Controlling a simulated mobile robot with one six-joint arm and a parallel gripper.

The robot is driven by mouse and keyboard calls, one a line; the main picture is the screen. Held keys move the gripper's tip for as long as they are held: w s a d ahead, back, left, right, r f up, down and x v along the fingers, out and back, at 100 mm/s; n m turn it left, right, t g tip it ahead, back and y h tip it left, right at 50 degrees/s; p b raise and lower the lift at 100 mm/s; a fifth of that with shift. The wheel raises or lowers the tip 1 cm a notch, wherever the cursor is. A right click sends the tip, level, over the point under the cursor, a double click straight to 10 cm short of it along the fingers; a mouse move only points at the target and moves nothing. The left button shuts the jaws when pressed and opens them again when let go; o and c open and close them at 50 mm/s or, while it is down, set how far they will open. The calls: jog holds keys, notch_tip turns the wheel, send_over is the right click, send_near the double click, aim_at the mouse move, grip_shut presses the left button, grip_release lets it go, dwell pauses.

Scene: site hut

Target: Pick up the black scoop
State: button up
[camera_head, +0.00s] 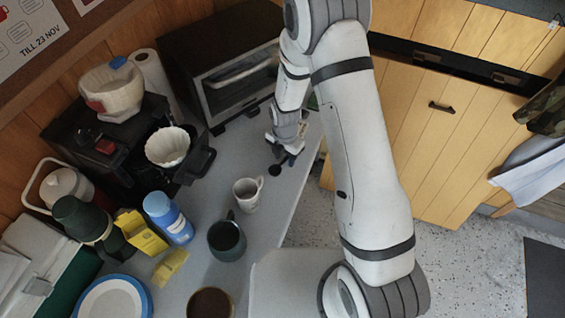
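A small black round shape, which looks like the bowl of the black scoop (275,171), is on or just above the grey counter, in front of the toaster oven. My gripper (288,154) points down right at it, near the counter's right edge. Dark parts at the fingertips run into the scoop, so I cannot tell where the fingers end and the handle begins. Whether the fingers are closed on the handle is too small to see.
A white mug (246,196) and a dark green mug (227,240) stand nearer on the counter (205,198). The toaster oven (235,80) is behind, with a coffee machine (95,150) left. A blue can (165,215) and yellow packet (142,233) stand left.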

jog(key=shift+f, duration=0.25)
jog(key=shift+c, duration=0.4)
grip_shut()
jog(key=shift+r, duration=0.1)
